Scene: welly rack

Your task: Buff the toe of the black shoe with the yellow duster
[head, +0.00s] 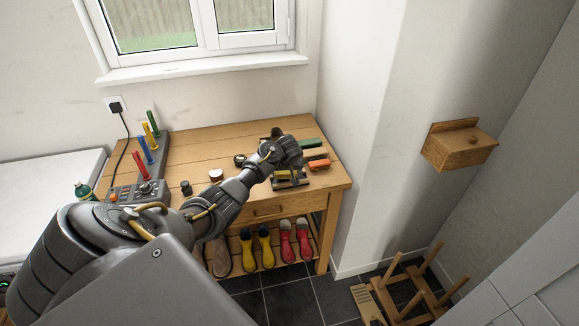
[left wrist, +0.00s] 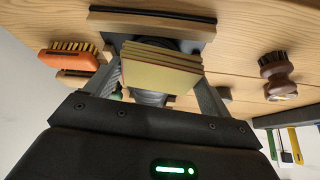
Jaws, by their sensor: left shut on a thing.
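My left gripper (head: 289,152) is over the right part of the wooden bench. In the left wrist view its two fingers are shut on the yellow duster (left wrist: 160,62), a folded pad with several layers. Just behind the duster is a dark shape (left wrist: 178,44), which may be the black shoe; the duster and fingers hide most of it, so I cannot tell whether they touch. In the head view a dark thing (head: 276,132) shows just beyond the gripper. My right gripper is not in view.
An orange brush (head: 319,164) and a green brush (head: 311,143) lie right of the gripper. Small pots (head: 216,175) stand to its left. A boot dryer with coloured pegs (head: 143,165) is at the bench's left. Yellow and red boots (head: 287,243) stand below.

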